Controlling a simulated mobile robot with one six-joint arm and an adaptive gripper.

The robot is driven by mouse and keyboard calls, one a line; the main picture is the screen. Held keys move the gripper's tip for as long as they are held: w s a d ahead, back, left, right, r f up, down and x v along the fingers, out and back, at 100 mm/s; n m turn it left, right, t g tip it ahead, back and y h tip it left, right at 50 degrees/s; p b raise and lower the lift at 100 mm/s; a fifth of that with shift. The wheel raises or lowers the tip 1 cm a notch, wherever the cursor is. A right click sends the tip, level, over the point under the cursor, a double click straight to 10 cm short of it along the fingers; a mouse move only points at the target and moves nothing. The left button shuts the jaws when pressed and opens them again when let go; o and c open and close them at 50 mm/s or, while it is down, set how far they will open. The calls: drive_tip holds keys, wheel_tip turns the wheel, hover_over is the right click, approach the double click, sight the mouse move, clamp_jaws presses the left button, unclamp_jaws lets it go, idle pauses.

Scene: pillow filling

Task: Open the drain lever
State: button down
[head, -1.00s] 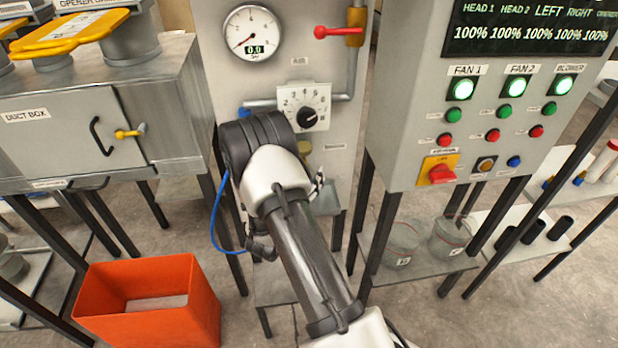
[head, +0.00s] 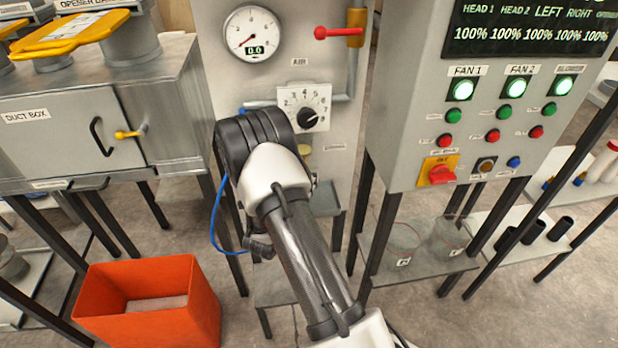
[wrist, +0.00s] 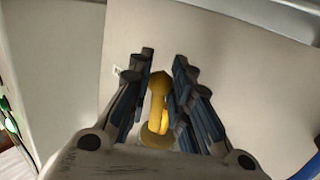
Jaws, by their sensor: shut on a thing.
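The yellow drain lever (wrist: 158,108) shows in the wrist view, standing out from a round yellow base on a pale panel. My gripper (wrist: 163,72) has its dark fingers on both sides of the lever and is shut on it. In the head view my arm's wrist hides the fingers and most of the lever. A small yellow part (head: 304,151) shows just right of the wrist, below the dial; I cannot tell if it belongs to the lever.
The air panel carries a gauge (head: 252,34), a dial (head: 305,108) and a red-handled valve (head: 338,32). The fan control box (head: 400,100) stands close on the right, the duct box (head: 70,125) on the left. An orange bin (head: 150,312) sits on the floor.

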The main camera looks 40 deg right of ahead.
drive_tip(key=shift+w+a+m+y, duration=0.35)
drive_tip(key=shift+m+y, duration=0.25)
drive_tip(key=shift+m, duration=0.2)
drive_tip(key=c, duration=1.4)
unclamp_jaws()
drive_tip(key=shift+a, duration=0.1)
drive_tip(key=shift+s, duration=0.1)
drive_tip(key=v, duration=1.2)
drive_tip(key=shift+a, duration=0.1)
